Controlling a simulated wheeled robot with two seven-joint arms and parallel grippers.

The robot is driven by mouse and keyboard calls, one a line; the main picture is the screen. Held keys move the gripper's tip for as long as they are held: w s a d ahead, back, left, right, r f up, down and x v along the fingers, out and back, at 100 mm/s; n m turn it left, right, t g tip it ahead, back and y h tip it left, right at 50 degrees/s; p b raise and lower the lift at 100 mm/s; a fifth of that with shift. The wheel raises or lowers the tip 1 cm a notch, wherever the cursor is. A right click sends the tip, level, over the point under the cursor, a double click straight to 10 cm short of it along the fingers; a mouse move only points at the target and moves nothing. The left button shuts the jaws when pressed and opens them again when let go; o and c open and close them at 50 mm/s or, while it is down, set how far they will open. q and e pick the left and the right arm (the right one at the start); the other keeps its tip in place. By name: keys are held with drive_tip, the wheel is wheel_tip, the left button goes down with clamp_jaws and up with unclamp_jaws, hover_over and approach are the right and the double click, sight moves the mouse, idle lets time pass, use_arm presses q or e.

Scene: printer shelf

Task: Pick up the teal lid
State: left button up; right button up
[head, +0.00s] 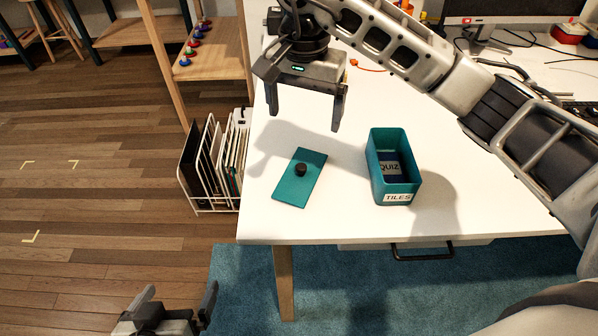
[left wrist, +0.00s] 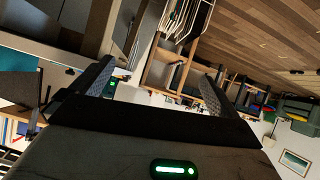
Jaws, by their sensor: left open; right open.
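The teal lid (head: 311,172) lies flat on the white table near its left front corner, with a round black knob (head: 301,170) on top. My right gripper (head: 305,120) is open and empty above the table, pointing down, behind the lid and apart from it. The teal box (head: 376,178) labelled TILES stands open to the right of the lid, with a dark blue QUIZ item (head: 390,167) inside. My left gripper (head: 181,293) is open and empty, low in front of the table's left side. Its fingers show in the left wrist view (left wrist: 157,72); the lid is not discernible there.
A white wire rack (head: 213,207) with files stands on the floor left of the table. A wooden shelf (head: 222,55) with several small coloured pieces rises behind it. A monitor (head: 510,12) and cables are at the back right. The table between lid and front edge (head: 330,228) is clear.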

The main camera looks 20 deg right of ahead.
sight(301, 166)
drive_tip(key=f, duration=0.7)
drive_tip(key=f+p, duration=0.1)
drive_tip(key=f, duration=0.6)
drive_tip(key=shift+a+f, duration=0.2)
drive_tip(key=shift+f, duration=0.1)
drive_tip(key=shift+c, duration=0.3)
drive_tip(key=c, duration=1)
